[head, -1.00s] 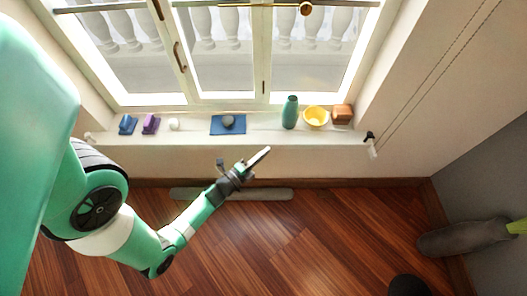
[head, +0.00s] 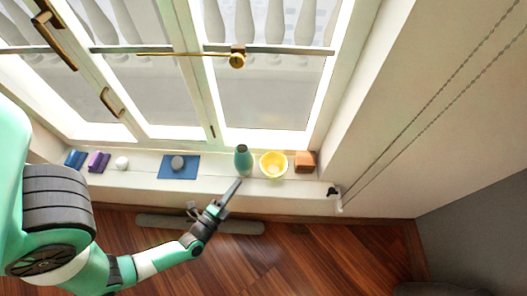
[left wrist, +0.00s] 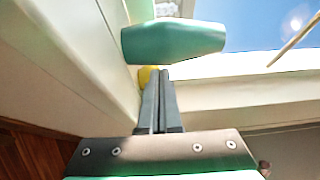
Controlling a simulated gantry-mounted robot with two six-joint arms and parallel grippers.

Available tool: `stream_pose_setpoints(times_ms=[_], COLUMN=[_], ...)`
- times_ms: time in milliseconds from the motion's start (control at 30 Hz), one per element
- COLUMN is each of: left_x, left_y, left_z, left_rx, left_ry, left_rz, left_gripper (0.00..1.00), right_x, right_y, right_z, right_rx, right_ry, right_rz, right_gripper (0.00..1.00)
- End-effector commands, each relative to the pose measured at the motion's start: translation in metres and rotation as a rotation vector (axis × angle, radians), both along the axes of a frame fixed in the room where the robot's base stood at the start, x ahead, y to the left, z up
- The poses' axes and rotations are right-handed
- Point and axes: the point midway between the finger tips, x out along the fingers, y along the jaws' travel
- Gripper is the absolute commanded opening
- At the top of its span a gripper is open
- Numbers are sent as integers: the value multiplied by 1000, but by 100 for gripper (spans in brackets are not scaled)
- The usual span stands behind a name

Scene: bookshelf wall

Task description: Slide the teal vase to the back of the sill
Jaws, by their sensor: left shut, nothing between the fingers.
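The teal vase (head: 243,159) stands upright on the white window sill (head: 215,189), between a blue mat and a yellow bowl. In the left wrist view the vase (left wrist: 172,42) lies across the picture just beyond my fingertips. My left gripper (head: 237,182) is shut and empty, with its fingers pointing up toward the vase from the front of the sill. In the left wrist view the closed fingers of my left gripper (left wrist: 157,72) end close below the vase; I cannot tell whether they touch it. My right gripper is not in view.
The yellow bowl (head: 273,164) and a brown block (head: 304,161) stand right of the vase. The blue mat (head: 190,169) bears a grey stone (head: 177,162). A white ball (head: 122,163), a purple object (head: 99,162) and a blue object (head: 75,159) stand further left. The window is behind.

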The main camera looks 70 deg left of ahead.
Motion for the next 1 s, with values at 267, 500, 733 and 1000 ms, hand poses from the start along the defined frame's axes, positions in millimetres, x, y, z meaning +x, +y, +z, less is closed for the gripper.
stream_pose_setpoints(times_ms=[267, 500, 733, 1000], left_x=[6, 24, 63, 88], left_y=[-18, -4, 20, 35], left_z=[-2, -4, -4, -1], left_rx=[-2, -1, 0, -1], left_ry=[12, 7, 6, 10], left_rz=[-74, -67, -71, -74], left_gripper=[0, 0, 0, 0], right_x=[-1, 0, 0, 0], right_y=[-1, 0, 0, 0], right_z=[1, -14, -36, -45], right_rx=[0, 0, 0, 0], right_ry=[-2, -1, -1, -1], right_rz=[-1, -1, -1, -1], right_gripper=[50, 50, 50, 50])
